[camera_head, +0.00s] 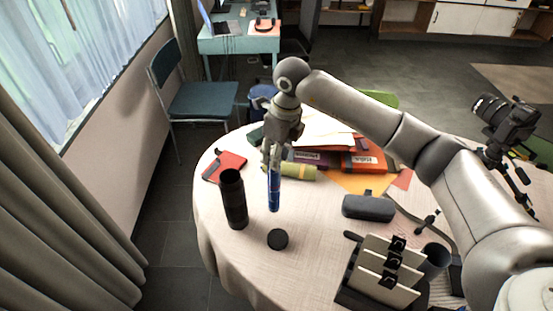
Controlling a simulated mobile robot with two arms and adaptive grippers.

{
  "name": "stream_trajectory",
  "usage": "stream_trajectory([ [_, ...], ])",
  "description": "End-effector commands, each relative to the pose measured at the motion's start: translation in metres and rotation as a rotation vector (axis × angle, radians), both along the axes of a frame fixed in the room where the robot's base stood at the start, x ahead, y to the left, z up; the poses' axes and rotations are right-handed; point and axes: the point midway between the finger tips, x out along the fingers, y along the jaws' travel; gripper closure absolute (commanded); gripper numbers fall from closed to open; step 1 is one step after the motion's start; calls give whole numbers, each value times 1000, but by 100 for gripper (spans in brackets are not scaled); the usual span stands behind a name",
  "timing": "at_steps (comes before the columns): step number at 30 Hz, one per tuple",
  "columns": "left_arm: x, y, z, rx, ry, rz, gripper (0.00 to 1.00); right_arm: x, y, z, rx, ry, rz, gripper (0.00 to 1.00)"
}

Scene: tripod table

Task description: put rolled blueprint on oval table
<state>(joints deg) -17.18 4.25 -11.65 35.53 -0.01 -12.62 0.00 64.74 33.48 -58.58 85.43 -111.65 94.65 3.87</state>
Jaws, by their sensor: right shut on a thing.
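The rolled blueprint (274,192) is a slim blue roll held upright. My right gripper (272,158) points down and is shut on its upper end. The oval table (216,258) is covered with a pale cloth. The roll shows in front of the tabletop, left of its middle; I cannot tell whether its lower end touches the cloth. A black open tube (234,198) stands just left of the roll, and a round black cap (278,239) lies below it in the picture. My left gripper is not in view.
A yellow-green cylinder (290,171), folders (365,160) and a red notebook (225,166) lie towards the back. A dark case (368,206), card holder (385,272), dark cup (435,259) and camera on a tripod (505,118) occupy the right. The front-left cloth is clear.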

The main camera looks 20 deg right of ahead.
Motion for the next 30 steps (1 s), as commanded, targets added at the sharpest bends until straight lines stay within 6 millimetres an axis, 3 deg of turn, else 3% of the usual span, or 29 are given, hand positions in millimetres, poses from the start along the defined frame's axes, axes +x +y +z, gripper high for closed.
stream_trajectory([
  [10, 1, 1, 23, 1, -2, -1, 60, 6, -5, -37, -1, 3, -2, 100],
  [22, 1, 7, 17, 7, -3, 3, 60, 6, -5, -45, -1, 1, -1, 100],
  [23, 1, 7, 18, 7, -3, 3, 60, 6, -5, -44, -1, 1, -1, 68],
  [27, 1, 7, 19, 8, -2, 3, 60, 6, -5, -43, -1, 2, -1, 50],
  [30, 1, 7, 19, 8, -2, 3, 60, 6, -5, -43, -1, 2, -1, 49],
])
